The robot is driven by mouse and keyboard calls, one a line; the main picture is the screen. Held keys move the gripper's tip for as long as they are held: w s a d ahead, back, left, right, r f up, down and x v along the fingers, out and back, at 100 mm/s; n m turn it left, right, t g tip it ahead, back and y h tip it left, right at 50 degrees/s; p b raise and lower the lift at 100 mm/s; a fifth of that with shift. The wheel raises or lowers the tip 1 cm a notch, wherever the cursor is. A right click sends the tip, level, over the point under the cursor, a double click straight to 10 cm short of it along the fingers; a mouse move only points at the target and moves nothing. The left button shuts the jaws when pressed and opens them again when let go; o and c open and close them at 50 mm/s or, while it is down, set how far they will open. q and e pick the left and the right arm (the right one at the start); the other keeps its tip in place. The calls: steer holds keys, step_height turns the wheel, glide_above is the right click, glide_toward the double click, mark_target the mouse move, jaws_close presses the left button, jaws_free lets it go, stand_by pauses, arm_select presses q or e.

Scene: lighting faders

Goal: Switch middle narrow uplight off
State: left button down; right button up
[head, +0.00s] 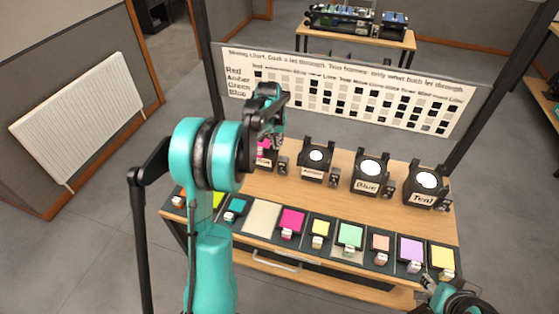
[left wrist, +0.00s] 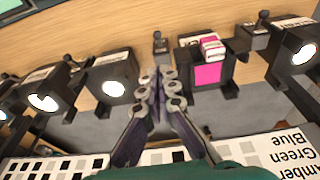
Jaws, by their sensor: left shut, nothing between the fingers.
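A row of black lamps stands along the back of the wooden table. The Amber lamp (head: 316,155), Blue lamp (head: 370,168) and Teal lamp (head: 427,180) show white lit faces. I cannot tell which thing is the middle narrow uplight. A small dark box stands beside each of these lamps, one next to the Blue lamp (head: 389,189). My left gripper (head: 268,138) is shut and empty, above the back row by the pink-filtered lamp (left wrist: 208,74). In the left wrist view its fingertips (left wrist: 160,73) are together. My right gripper (head: 437,283) is at the lower right; its fingers are unclear.
Coloured filter frames line the table front, including a magenta one (head: 292,221) and a purple one (head: 410,248). A mixing chart panel (head: 340,95) stands behind the lamps between dark posts. My left arm hides part of the table.

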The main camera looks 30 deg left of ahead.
mark_target(280, 170)
arm_select(q)
steer(key=b+x, duration=0.1)
steer(key=x, duration=0.3)
steer(key=b+x, duration=0.1)
steer(key=x, duration=0.3)
steer(key=s+b+x, duration=0.1)
steer(key=b+x, duration=0.1)
steer(key=x, duration=0.3)
steer(key=shift+d, duration=0.1)
steer(key=shift+s+f, duration=0.15)
steer(key=shift+f, duration=0.3)
steer(key=shift+d, duration=0.1)
steer(key=shift+f+b, duration=0.1)
steer(key=shift+b, duration=0.3)
steer(key=shift+s+t, duration=0.25)
steer(key=shift+t, duration=0.15)
steer(key=shift+f, duration=0.1)
